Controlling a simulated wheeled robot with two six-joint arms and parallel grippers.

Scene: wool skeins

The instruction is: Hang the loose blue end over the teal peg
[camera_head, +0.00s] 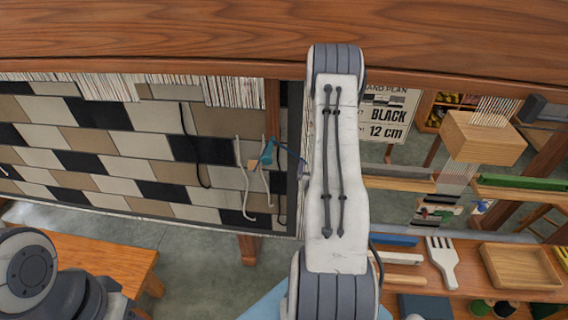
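A small teal piece (267,151), which looks like the teal peg, stands out at the right part of the checked woven panel (120,150). Another arm part of mine shows at the lower left. Neither gripper shows.
A black strand (195,150) and cream strands (241,180) hang on the panel near the peg. A wooden beam (200,30) crosses the top. At right are a shelf with a white comb (442,262), a wooden tray (520,267) and a sign (388,112).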

